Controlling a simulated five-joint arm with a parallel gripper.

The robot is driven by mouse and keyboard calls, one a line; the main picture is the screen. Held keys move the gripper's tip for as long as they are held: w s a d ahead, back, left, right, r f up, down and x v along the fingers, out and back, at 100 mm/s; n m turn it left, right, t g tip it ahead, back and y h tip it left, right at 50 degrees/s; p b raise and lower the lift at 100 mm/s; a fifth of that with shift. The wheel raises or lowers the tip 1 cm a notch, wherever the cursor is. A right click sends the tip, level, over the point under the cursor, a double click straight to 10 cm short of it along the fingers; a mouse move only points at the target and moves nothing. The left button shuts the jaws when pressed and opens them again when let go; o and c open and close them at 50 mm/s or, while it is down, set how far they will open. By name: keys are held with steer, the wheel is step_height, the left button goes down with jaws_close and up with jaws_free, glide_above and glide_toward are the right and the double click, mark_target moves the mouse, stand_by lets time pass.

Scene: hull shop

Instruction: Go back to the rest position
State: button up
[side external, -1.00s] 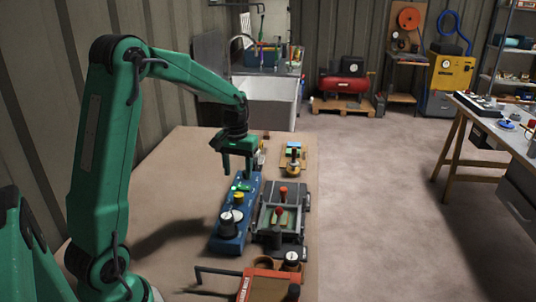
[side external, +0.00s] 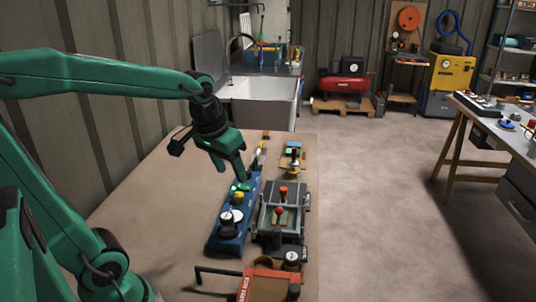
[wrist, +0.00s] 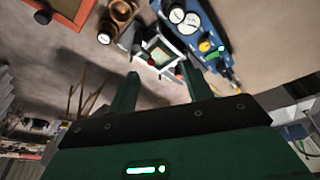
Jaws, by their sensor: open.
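My gripper (side external: 232,166) is green with dark joints. It hangs in the air over the far end of the blue panel (side external: 228,232), tilted, with nothing between its fingers. In the wrist view its two fingers (wrist: 158,92) stand apart. The blue panel carries a green part, a yellow knob (side external: 238,197) and round white-faced dials. It also shows at the top of the wrist view (wrist: 200,28). I cannot tell from the side view how far above the panel the fingertips are.
A grey box with red knobs (side external: 265,218) stands right of the panel. A red box (side external: 262,282) with a handle lies at the near edge of the table (side external: 150,205). A small wooden board (side external: 292,158) lies farther back. The table's left part is bare, beside the corrugated wall.

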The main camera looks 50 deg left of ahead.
steer(key=s+d+m+t, duration=0.2)
steer(key=s+d, duration=0.3)
steer(key=s, duration=0.2)
steer(key=shift+s+r+m+h, duration=0.15)
steer(key=shift+s+m+h, duration=0.15)
steer(key=shift+s, duration=0.1)
